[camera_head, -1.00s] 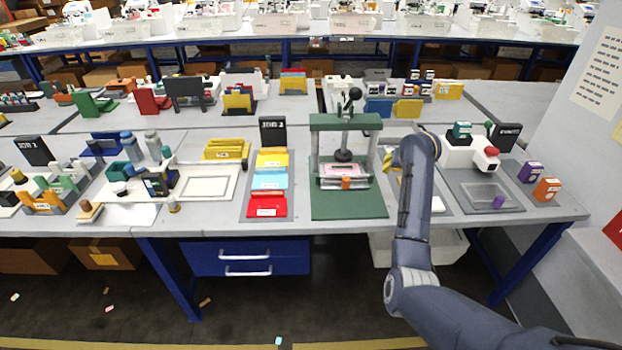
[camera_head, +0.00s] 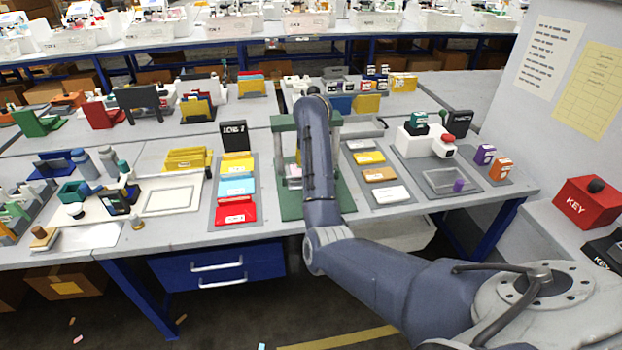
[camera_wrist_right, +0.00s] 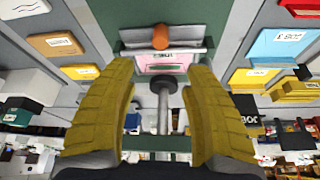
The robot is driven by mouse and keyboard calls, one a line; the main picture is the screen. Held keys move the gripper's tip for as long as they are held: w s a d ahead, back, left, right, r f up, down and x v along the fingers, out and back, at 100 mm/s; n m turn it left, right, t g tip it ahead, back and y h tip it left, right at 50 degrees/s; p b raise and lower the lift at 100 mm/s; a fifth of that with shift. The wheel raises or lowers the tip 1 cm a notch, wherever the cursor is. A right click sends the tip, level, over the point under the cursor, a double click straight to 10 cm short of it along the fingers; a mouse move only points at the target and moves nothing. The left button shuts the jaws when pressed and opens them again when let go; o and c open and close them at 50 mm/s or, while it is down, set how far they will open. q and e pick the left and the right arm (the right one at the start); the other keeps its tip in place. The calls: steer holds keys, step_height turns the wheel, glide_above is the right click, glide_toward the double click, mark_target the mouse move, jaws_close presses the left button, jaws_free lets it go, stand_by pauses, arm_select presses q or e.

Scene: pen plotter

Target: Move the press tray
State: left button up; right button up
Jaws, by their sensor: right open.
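The press (camera_head: 284,203) has a green base and frame and stands on the bench, largely hidden behind my right arm in the head view. A pink piece on its press tray (camera_head: 294,170) just shows beside the arm. In the right wrist view the silver tray (camera_wrist_right: 190,50) has an orange knob (camera_wrist_right: 160,37) at its front and a pink labelled card (camera_wrist_right: 162,62) on it. My right gripper (camera_wrist_right: 160,75) is open, its yellow fingers apart on either side of the card and the press's round ram (camera_wrist_right: 163,86) in the picture. Contact cannot be told. My left gripper is out of view.
Left of the press lies a board with red (camera_head: 235,212), blue and yellow trays. Right of it is a board with a white card (camera_head: 391,195) and other trays. A white device with a red button (camera_head: 447,140) stands farther right.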

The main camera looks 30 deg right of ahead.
steer(key=x, duration=1.3)
steer(key=shift+f, duration=0.15)
jaws_close()
